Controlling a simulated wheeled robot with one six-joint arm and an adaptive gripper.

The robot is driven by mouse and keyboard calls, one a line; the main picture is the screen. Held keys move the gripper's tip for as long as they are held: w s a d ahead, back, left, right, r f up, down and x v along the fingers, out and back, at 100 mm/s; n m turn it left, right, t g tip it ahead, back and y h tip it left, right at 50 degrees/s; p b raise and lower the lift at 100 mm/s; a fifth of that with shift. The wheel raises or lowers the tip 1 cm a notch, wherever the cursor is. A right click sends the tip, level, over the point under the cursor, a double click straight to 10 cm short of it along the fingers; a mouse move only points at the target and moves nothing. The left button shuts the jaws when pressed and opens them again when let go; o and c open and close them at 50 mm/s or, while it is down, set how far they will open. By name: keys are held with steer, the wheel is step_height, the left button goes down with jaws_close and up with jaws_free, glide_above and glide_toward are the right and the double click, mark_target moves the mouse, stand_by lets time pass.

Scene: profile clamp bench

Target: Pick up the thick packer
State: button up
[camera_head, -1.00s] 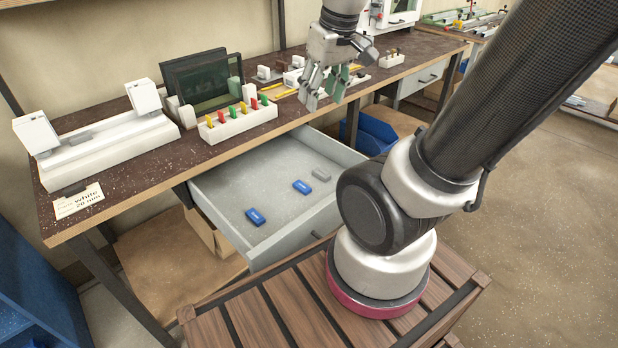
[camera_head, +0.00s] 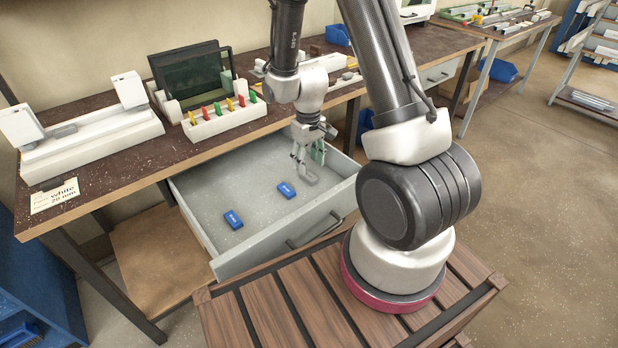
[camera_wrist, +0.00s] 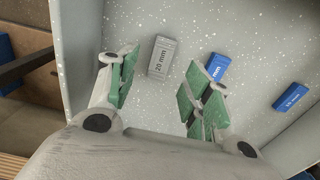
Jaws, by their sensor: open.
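A grey block (camera_head: 309,179) lies in the open drawer (camera_head: 262,255), near its right side. In the wrist view the grey block (camera_wrist: 161,57) is marked "20 mm". Two blue blocks lie left of it in the head view, one in the middle (camera_head: 286,190) and one farther left (camera_head: 233,219). The wrist view shows a blue block (camera_wrist: 217,66) partly behind a finger and another (camera_wrist: 291,96). My gripper (camera_head: 308,157) points down just above the grey block. In the wrist view its green-padded fingers (camera_wrist: 163,85) are apart, with the grey block beyond the gap. Nothing is held.
The drawer's grey walls surround the blocks; one wall (camera_wrist: 75,45) is close to my gripper. The bench top (camera_head: 95,195) overhangs the drawer's back. It carries a white clamp fixture (camera_head: 95,143), a rack (camera_head: 224,123) of coloured pieces and a card (camera_head: 54,195) reading "white 20 mm".

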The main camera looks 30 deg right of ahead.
mark_target(309, 175)
step_height(309, 175, down, 5)
steer(key=shift+s+r, duration=0.1)
steer(key=shift+r, duration=0.1)
steer(key=c, duration=0.9)
